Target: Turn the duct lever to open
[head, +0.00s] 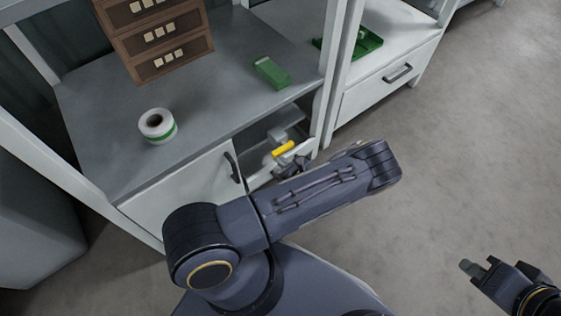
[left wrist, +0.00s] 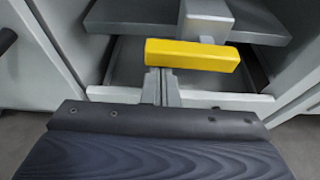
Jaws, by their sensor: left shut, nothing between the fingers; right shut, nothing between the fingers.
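The duct lever is a yellow bar (head: 283,148) on a pale grey fitting (head: 276,134), inside the open bay under the counter. In the left wrist view the yellow bar (left wrist: 192,55) lies crosswise, with the fitting (left wrist: 208,14) behind and above it. My left gripper (left wrist: 161,74) is shut and empty, its fingertips just below the bar's left half; I cannot tell whether they touch it. In the head view my left arm largely hides that gripper. My right gripper (head: 474,268) is shut and empty over the floor at the lower right.
A white cabinet door (head: 180,193) with a dark handle (head: 235,166) is left of the bay. The counter (head: 215,105) holds a tape roll (head: 157,125), a green box (head: 271,73) and brown crates (head: 165,45). A green tray (head: 362,42) is on the neighbouring unit. Floor at right is clear.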

